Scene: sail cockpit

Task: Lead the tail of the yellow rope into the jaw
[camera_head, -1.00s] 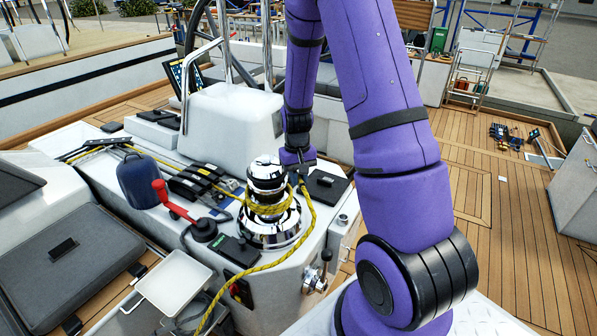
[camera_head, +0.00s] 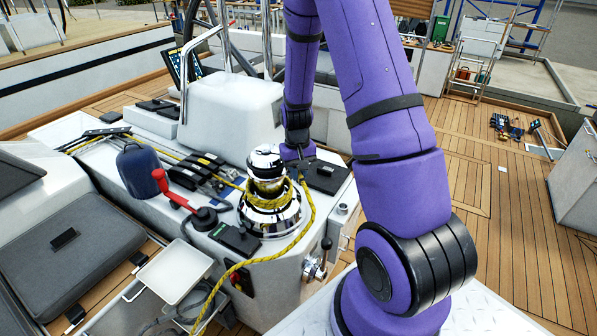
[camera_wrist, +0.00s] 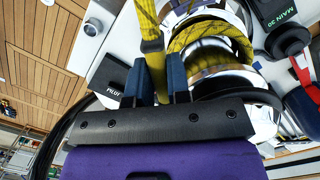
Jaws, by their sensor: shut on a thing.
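The chrome winch (camera_head: 268,218) stands upright on the white console, with yellow rope (camera_head: 268,188) wrapped around its drum. Its jaw, near the top, is too small to make out clearly. My gripper (camera_head: 302,165) is just right of the winch's upper part. In the wrist view my gripper (camera_wrist: 160,80) is shut on the yellow rope (camera_wrist: 150,28), which runs between its two blue fingers. The wraps and chrome rings lie close to the right of the fingers. From my gripper the rope's tail (camera_head: 262,259) hangs beside the winch, crosses the console front and drops at lower left.
A red-handled lever (camera_head: 175,194), a dark blue winch cover (camera_head: 138,172) and black rope clutches (camera_head: 199,172) stand left of the winch. A black panel (camera_head: 322,176) lies close behind my gripper. A white tray (camera_head: 172,272) is at lower left. Open teak deck (camera_head: 500,260) lies right.

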